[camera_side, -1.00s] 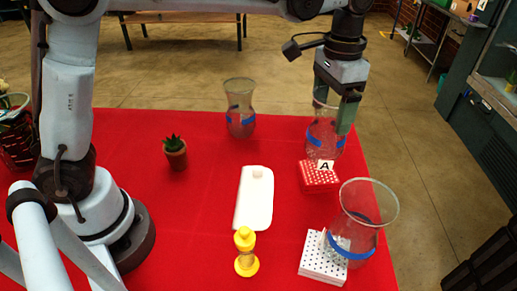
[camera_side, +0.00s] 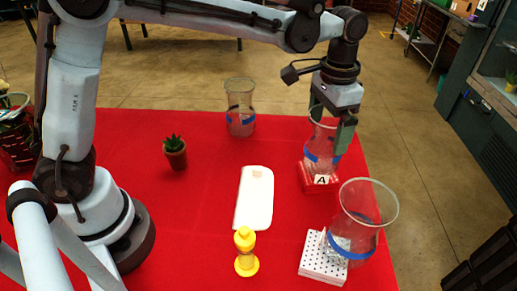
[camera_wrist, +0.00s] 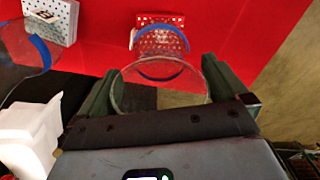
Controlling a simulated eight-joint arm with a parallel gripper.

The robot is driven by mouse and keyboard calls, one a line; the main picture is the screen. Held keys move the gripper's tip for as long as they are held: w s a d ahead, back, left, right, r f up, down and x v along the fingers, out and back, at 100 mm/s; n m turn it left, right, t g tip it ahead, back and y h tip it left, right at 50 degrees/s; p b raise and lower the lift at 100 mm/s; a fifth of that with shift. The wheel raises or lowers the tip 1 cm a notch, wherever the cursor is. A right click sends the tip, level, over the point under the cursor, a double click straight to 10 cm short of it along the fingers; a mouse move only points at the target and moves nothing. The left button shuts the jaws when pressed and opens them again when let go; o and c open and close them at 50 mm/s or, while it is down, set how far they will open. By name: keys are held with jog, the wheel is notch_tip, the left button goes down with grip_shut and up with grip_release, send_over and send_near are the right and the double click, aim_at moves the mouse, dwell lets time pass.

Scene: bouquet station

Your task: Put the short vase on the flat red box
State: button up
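My gripper (camera_side: 332,122) is shut on a clear glass vase with a blue band (camera_side: 321,158), one finger on each side below the rim. The vase is upright, and its rim shows between the fingers in the wrist view (camera_wrist: 160,88). The flat red box (camera_side: 306,182) with white dots lies directly under the vase; it also shows in the wrist view (camera_wrist: 176,19). The vase's base is at the box's top, but I cannot tell whether it touches. A white card marked A (camera_side: 321,180) is at the box.
A larger glass vase (camera_side: 365,215) stands by a white dotted box (camera_side: 318,265) at front right. Another glass vase (camera_side: 240,108) stands at the back. A small potted plant (camera_side: 175,153), a white board (camera_side: 254,200) and a yellow object (camera_side: 245,252) are to the left.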

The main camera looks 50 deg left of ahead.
jog(key=shift+r, duration=0.1)
notch_tip(320, 180, up, 11)
jog(key=s+a+f+n+t, duration=0.4)
jog(key=s+a+f+t, duration=0.3)
jog(key=s+a+f, duration=0.3)
jog(key=s+a, duration=0.4)
jog(key=shift+a+f+n, duration=0.25)
jog(key=shift+f+n, duration=0.05)
